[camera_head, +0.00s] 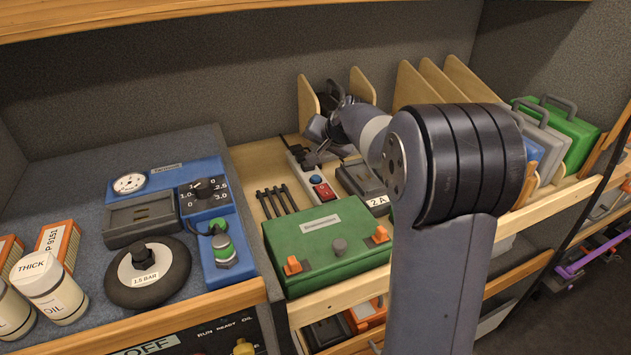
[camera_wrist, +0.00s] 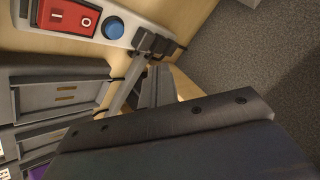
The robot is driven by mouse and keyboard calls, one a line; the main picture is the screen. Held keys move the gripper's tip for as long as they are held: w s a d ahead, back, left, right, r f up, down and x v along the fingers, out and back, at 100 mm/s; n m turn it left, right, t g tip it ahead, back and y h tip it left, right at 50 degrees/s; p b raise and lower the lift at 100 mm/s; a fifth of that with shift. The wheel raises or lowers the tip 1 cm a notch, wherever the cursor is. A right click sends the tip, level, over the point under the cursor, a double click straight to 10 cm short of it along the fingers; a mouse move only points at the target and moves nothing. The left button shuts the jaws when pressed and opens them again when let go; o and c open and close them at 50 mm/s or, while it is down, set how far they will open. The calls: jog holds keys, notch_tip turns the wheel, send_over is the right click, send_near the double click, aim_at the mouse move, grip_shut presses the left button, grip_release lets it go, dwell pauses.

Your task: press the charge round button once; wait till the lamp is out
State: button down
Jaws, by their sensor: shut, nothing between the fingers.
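A white power strip (camera_head: 301,168) lies on the wooden shelf, behind the green box. It carries a round blue button (camera_head: 315,180) beside a red rocker switch (camera_head: 322,191). In the wrist view the blue button (camera_wrist: 113,28) is at the top, right of the red rocker (camera_wrist: 70,17) with its I and O marks. Whether a lamp is lit in it I cannot tell. My gripper (camera_head: 322,148) is shut and empty, near the far end of the strip and apart from the button. Its dark body fills the bottom of the wrist view; its fingertips are not clear there.
Dark plugs (camera_wrist: 158,42) sit on the strip beside the button. A green box (camera_head: 325,243) with orange clips stands in front. A dark grey charger-like unit (camera_head: 361,180) lies right of the strip. Wooden dividers (camera_head: 412,88) stand behind. A blue gauge panel (camera_head: 165,180) is left.

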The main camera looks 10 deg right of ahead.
aim_at(317, 180)
notch_tip(317, 180, down, 6)
jog(key=b, duration=0.4)
jog(key=shift+f, duration=0.25)
jog(key=shift+f+b, duration=0.1)
jog(key=shift+b, duration=0.25)
dwell(1.3)
jog(key=shift+f+b, duration=0.3)
jog(key=shift+b, duration=0.05)
jog(key=shift+f+b, duration=0.45)
dwell(0.5)
dwell(0.4)
jog(key=shift+r+p, duration=0.65)
jog(key=shift+r, duration=0.2)
jog(key=shift+r+p, duration=1.95)
jog(key=shift+r, duration=0.6)
